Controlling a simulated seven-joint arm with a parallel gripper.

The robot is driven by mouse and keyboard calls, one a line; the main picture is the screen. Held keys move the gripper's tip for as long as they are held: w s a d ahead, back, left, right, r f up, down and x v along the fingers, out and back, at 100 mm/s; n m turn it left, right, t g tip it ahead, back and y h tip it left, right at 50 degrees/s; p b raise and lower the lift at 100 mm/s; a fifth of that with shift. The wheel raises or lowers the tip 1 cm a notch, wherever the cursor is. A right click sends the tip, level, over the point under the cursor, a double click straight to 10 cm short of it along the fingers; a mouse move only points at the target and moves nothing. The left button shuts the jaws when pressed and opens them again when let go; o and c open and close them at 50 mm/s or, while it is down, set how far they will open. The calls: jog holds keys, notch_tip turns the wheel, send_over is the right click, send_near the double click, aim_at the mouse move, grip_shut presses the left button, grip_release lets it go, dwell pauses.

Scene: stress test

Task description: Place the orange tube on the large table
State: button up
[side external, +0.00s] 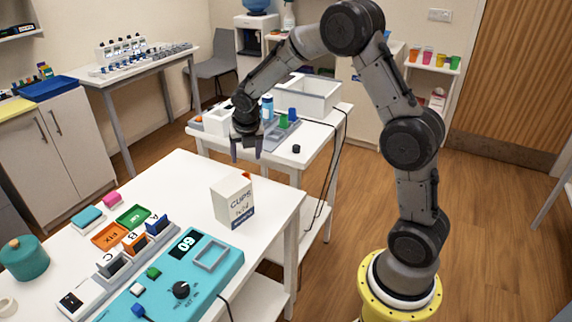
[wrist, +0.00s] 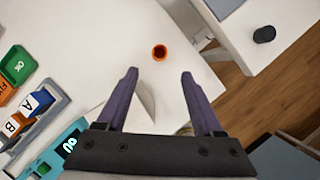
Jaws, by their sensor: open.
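An orange tube (wrist: 160,51) stands on the white front table, its dark round opening facing the camera in the wrist view. In the side external view only a small orange bit (side external: 247,175) shows behind the CUPS box (side external: 233,201). My gripper (side external: 246,148) is above the far edge of the front table (side external: 190,180), fingers pointing down. In the wrist view my gripper (wrist: 159,75) is open and empty, and the tube appears just beyond the gap between the fingertips, apart from them.
The CUPS box stands close to the tube. A teal device (side external: 190,270) and coloured blocks and trays fill the table's near and left parts. A gap separates the tables.

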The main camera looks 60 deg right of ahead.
jog(key=s+a+r+m+t+y, duration=0.1)
jog(key=s+a+r+m, duration=0.3)
jog(key=s+r+m, duration=0.25)
jog(key=s+a+r+m, duration=0.4)
jog(key=s+r+m, duration=0.2)
jog(key=s+m, duration=0.1)
jog(key=s+a+m+y, duration=0.1)
jog(key=s+a+m, duration=0.2)
jog(key=s+m, duration=0.3)
jog(key=s+a+m+t+y, duration=0.1)
jog(key=s+a+m, duration=0.2)
jog(key=s+m, duration=0.4)
jog(key=s, duration=0.3)
jog(key=shift+s+r, duration=0.15)
jog(key=shift+s, duration=0.2)
